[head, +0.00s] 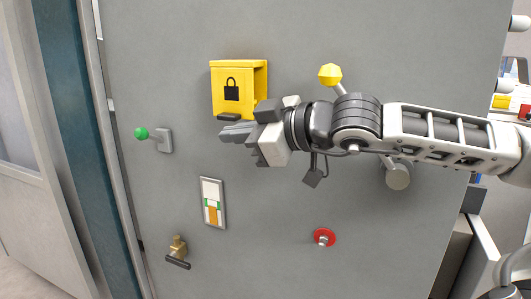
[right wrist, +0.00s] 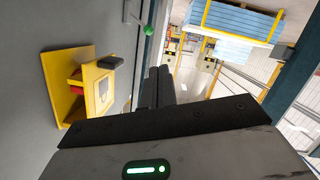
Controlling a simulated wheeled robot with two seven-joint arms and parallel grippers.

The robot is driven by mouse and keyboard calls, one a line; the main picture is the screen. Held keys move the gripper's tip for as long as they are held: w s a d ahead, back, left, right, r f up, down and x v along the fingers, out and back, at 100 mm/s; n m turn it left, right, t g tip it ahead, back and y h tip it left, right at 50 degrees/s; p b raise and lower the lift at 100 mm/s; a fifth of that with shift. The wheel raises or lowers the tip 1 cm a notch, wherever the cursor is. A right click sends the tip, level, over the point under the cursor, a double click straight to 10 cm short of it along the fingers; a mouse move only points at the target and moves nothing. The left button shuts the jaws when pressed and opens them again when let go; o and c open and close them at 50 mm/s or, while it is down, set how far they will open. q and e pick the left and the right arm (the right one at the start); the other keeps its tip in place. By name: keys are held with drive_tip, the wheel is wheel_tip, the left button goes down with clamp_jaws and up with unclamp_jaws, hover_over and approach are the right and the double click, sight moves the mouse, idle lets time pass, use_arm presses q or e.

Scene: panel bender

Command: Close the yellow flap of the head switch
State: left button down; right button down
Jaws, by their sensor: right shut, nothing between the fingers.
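The yellow head switch housing (head: 261,78) is on the grey panel, upper middle in the head view. Its yellow flap (head: 232,82) carries a black padlock mark and a dark tab (head: 228,117) at its lower edge. In the right wrist view the flap (right wrist: 96,92) stands out from the yellow back plate (right wrist: 57,70), with a red part showing between them. My right gripper (head: 236,133) is shut and empty, just below the flap's tab, its fingers pointing left. Its fingers also show in the right wrist view (right wrist: 158,86), apart from the flap. My left gripper is out of view.
A green-knobbed lever (head: 145,134) is left of the flap. A yellow knob (head: 330,74) is above my right forearm. Free air lies in front.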

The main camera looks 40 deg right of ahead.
use_arm(q)
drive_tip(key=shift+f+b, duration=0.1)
drive_tip(key=shift+b, duration=0.3)
use_arm(e)
drive_tip(key=s+d, duration=0.1)
drive_tip(key=s, duration=0.5)
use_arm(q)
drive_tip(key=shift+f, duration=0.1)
use_arm(e)
drive_tip(key=shift+d, duration=0.1)
